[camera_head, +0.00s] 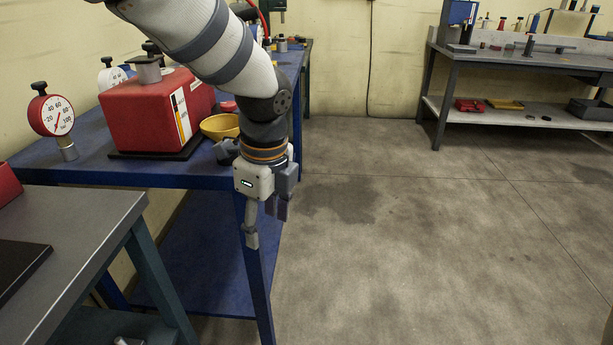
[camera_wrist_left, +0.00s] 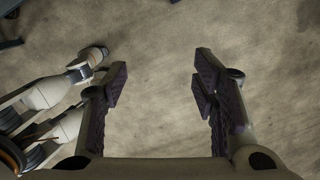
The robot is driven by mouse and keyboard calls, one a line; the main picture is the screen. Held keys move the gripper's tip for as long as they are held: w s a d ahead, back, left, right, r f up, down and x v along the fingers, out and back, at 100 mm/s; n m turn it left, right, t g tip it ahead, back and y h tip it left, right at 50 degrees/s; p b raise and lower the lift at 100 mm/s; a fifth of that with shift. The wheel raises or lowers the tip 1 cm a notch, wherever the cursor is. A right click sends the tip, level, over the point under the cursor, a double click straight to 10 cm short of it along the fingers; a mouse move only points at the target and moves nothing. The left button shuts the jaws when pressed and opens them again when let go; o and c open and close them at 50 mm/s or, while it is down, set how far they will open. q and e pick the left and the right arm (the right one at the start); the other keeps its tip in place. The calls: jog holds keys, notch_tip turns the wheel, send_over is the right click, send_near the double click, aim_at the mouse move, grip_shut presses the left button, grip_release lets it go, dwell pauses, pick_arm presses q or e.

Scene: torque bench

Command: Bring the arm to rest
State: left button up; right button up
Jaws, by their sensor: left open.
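My left arm comes in from the top left in the head view and hangs down beside the right end of the blue bench (camera_head: 95,165). My left gripper (camera_head: 267,226) points down, off the bench's edge, and hides part of a bench leg. In the left wrist view the left gripper (camera_wrist_left: 160,88) has its two fingers well apart, with only bare floor (camera_wrist_left: 165,50) between them. It holds nothing. My right gripper is not in the head view.
A red box-shaped device (camera_head: 150,112), a yellow bowl (camera_head: 220,126) and a red-rimmed dial gauge (camera_head: 52,116) stand on the blue bench. A grey table (camera_head: 85,215) is at the near left. A far workbench (camera_head: 530,60) stands at the back right. The middle floor is clear.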

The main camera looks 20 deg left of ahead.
pick_arm(q)
jog(key=s+d+f+n+g+h, duration=0.1)
jog(key=s+f+n, duration=0.3)
jog(key=s+f, duration=0.45)
jog(key=s+d+f+n+g+h, duration=0.1)
jog(key=s+f+n, duration=0.4)
jog(key=f, duration=0.6)
jog(key=s+a+f+n, duration=0.2)
jog(key=s+n, duration=0.3)
jog(key=s, duration=0.5)
jog(key=s+a+f+n, duration=0.2)
jog(key=s+f+n, duration=0.2)
jog(key=s, duration=0.6)
jog(key=shift+a+f+n+g+y, duration=0.3)
jog(key=shift+n+y, duration=0.1)
jog(key=shift+n, duration=0.7)
